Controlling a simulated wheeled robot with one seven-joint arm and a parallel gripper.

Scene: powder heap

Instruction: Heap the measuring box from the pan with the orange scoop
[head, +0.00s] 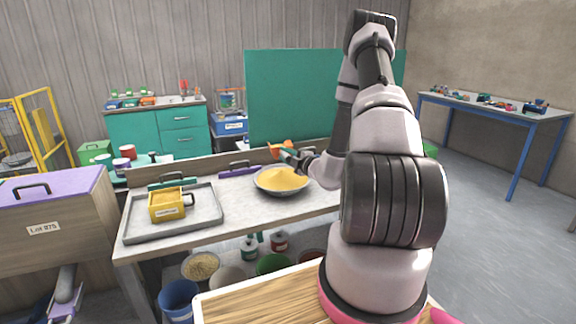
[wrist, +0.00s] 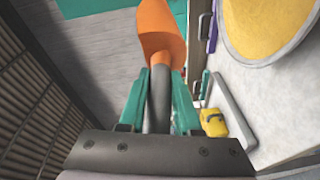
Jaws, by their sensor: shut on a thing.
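The orange scoop (head: 281,148) is in my gripper (head: 297,158), above the back edge of the pan (head: 262,189). In the wrist view, the teal fingers (wrist: 160,98) are shut on the scoop's grey handle, and the orange scoop head (wrist: 160,32) points away from them. I see no powder on the scoop, but its inside is not clear. The pan holds a mound of yellow powder (head: 282,178). The yellow measuring box (head: 167,213) stands upright on a grey tray (head: 185,228), left of the pan. It also shows in the wrist view (wrist: 213,123); its fill level is unclear.
A box with a purple lid (head: 45,190) stands left of the bench. Buckets and tins are below. The bench top between tray and pan is clear.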

